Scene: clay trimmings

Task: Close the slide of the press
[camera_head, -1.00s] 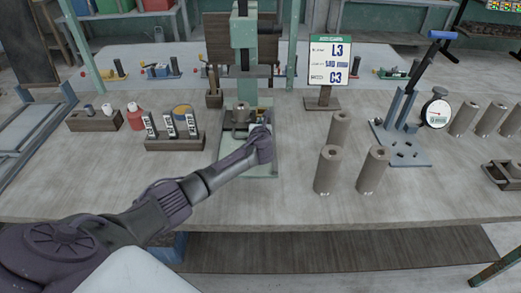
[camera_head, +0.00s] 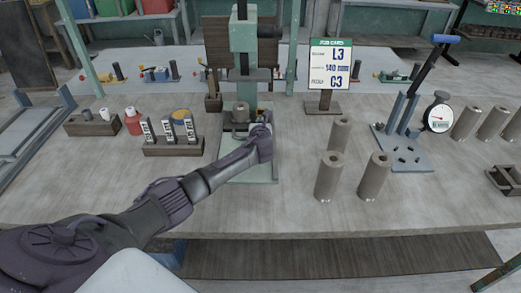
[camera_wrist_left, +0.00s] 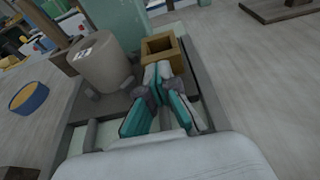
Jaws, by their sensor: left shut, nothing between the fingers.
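The green press (camera_head: 245,60) stands at the middle of the table, with its pale green base plate (camera_head: 255,175) toward me. On its slide sit a grey cylinder (camera_head: 240,114) and a small square hollow brass-coloured block. In the left wrist view, the cylinder (camera_wrist_left: 103,65) is at left and the block (camera_wrist_left: 161,52) is just beyond my fingertips. The grey slide plate (camera_wrist_left: 97,104) runs between side rails. My left gripper (camera_wrist_left: 157,70) is shut and empty, its tips at the near face of the block; contact is hard to tell. It also shows in the head view (camera_head: 266,120). My right gripper is out of view.
A rack of labelled holders (camera_head: 173,150) stands left of the press. Several brown cylinders stand at right, with a sign (camera_head: 330,65) behind them. A blue-grey lever device (camera_head: 402,150) stands farther right. The table front is clear.

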